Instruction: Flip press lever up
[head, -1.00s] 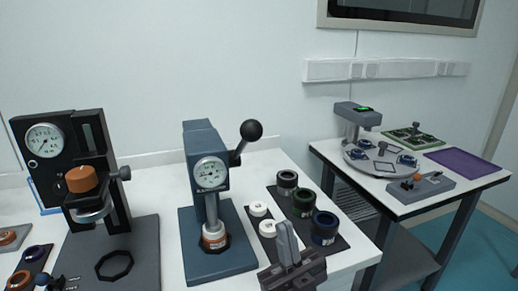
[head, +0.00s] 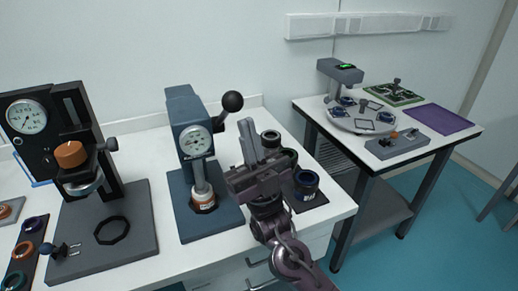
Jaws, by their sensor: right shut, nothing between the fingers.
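The blue-grey press (head: 187,140) stands on the white table in the middle of the head view. Its lever (head: 231,101) ends in a black ball knob and points up and to the right from the press head. My right gripper (head: 247,130) is shut and empty, with its fingers pointing up. In the picture it is just below and to the right of the knob, with a gap between them. The press ram stands over a small white and orange part (head: 203,201) on the base. My left gripper is not in view.
A dark mat with several black rings (head: 307,184) lies right of the press, partly hidden by my right arm. A black gauge stand (head: 72,140) is at left. A second table (head: 466,131) with a round fixture stands at right.

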